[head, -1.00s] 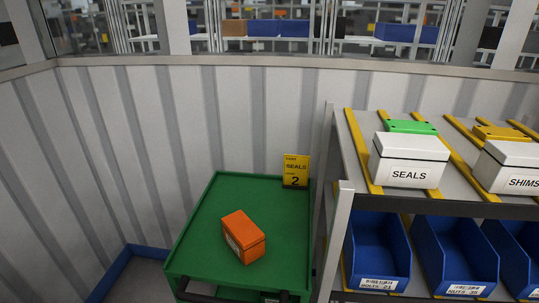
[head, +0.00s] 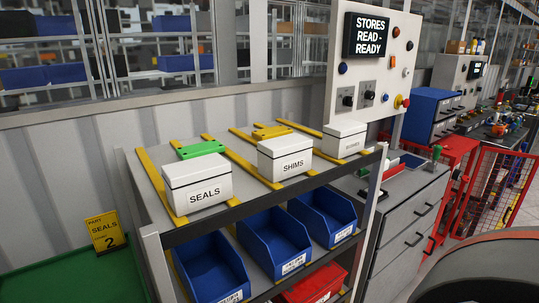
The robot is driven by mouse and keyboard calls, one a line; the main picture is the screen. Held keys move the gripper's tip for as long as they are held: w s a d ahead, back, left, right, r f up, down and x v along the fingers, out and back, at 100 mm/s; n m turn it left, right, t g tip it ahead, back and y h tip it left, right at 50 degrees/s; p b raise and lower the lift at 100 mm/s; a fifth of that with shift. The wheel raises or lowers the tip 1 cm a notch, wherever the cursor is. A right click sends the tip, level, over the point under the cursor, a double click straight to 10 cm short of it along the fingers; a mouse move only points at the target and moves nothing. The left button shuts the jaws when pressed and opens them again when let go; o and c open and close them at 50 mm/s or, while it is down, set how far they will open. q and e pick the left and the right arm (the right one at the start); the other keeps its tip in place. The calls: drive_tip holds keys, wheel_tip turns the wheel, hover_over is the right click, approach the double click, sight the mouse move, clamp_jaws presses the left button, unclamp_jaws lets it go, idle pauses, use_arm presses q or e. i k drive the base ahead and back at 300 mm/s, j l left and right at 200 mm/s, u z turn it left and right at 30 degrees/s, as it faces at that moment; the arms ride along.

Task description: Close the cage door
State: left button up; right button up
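A red-framed mesh panel (head: 490,188) stands at the right of the head view, beyond the grey drawer cabinet. It looks like the cage door, set in or beside a red cage frame (head: 443,200). Its lower part is cut off by a large rounded shape in front. I cannot tell from here how far it stands open, and I see no clear handle or latch. Neither of my grippers is in view.
A shelf rack with white boxes (head: 198,184) and blue bins (head: 273,240) fills the middle. A grey drawer cabinet (head: 405,228) and a control panel (head: 376,65) stand right of it. A green cart top (head: 75,277) is at lower left. Some floor (head: 515,209) shows behind the mesh.

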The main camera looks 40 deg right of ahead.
sight(523, 191)
drive_tip(key=z, duration=0.8)
drive_tip(key=l+z, duration=0.3)
drive_tip(key=i+l+z, duration=0.15)
drive_tip(key=l+z, duration=0.15)
drive_tip(key=i+l+z, duration=0.2)
drive_tip(key=l, duration=0.15)
drive_tip(key=i+l+z, duration=0.15)
drive_tip(key=l, duration=0.2)
drive_tip(key=i+l+z, duration=0.9)
drive_tip(key=z, duration=0.2)
drive_tip(key=i+z, duration=0.2)
drive_tip(key=i, duration=1.35)
drive_tip(key=i+z, duration=0.25)
drive_tip(key=i, duration=0.45)
drive_tip(key=i+j+z, duration=0.25)
drive_tip(key=i, duration=0.5)
drive_tip(key=i+l+z, duration=0.15)
drive_tip(key=i, duration=1.3)
drive_tip(key=i+u, duration=0.6)
drive_tip(key=u, duration=0.2)
drive_tip(key=i+l+u, duration=0.35)
drive_tip(key=k+j, duration=0.05)
drive_tip(key=j, duration=0.05)
